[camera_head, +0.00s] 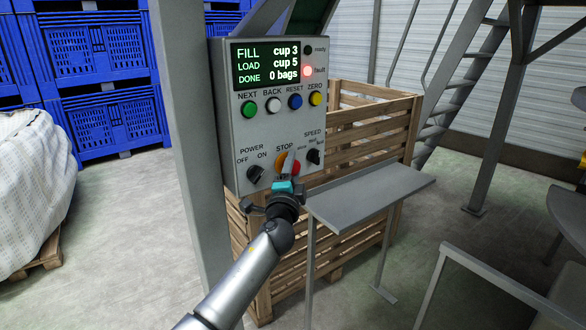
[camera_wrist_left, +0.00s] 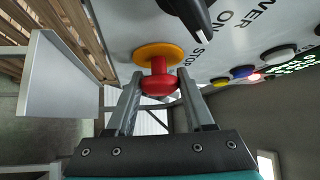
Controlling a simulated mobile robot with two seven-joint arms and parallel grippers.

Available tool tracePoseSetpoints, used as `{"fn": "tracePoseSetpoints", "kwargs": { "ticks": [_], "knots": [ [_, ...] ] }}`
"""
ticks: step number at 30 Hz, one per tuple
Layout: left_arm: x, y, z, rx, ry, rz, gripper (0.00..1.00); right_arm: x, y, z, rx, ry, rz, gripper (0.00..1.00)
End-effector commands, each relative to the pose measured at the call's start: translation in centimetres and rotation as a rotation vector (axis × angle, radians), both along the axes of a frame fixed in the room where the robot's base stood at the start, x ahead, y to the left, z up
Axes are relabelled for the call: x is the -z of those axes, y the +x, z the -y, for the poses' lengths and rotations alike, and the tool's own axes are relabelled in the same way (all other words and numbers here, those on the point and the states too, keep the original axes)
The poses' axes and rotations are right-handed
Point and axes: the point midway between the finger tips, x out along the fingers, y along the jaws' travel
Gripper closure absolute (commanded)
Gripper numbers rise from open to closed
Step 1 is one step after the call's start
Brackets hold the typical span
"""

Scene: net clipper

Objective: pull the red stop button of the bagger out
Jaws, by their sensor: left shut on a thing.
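The bagger's control panel (camera_head: 270,120) is a grey box on a post in the head view. Its red stop button (camera_head: 294,167) sits on a yellow disc under the STOP label, partly hidden by my left gripper (camera_head: 287,165). In the left wrist view the red button head (camera_wrist_left: 160,86) stands off the yellow disc (camera_wrist_left: 158,53) on a red stem. My left gripper (camera_wrist_left: 161,90) has its two fingers on either side of the button head, shut on it. My right gripper is not in view.
The power knob (camera_head: 255,174) and speed knob (camera_head: 313,157) flank the button closely. Coloured buttons line the panel above; the red fault lamp (camera_head: 308,71) is lit. A grey shelf (camera_head: 370,195) juts out at lower right, before a wooden crate (camera_head: 375,135).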

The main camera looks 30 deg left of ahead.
Motion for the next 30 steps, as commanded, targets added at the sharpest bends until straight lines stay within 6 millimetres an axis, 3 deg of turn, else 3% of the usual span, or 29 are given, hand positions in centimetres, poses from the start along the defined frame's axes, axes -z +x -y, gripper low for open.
{"fn": "tracePoseSetpoints", "kwargs": {
  "ticks": [6, 20, 30],
  "knots": [
    [0.0, 0.0, 0.0, 0.000, 0.000, 0.000, 1.00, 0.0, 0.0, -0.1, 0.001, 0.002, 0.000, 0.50],
    [0.0, 0.0, 0.0, 0.000, 0.000, 0.000, 1.00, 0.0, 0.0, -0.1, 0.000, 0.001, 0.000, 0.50],
    [0.1, -0.5, 1.3, 0.001, 0.000, -0.002, 1.00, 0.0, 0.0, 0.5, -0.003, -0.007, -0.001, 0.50]
  ]
}}
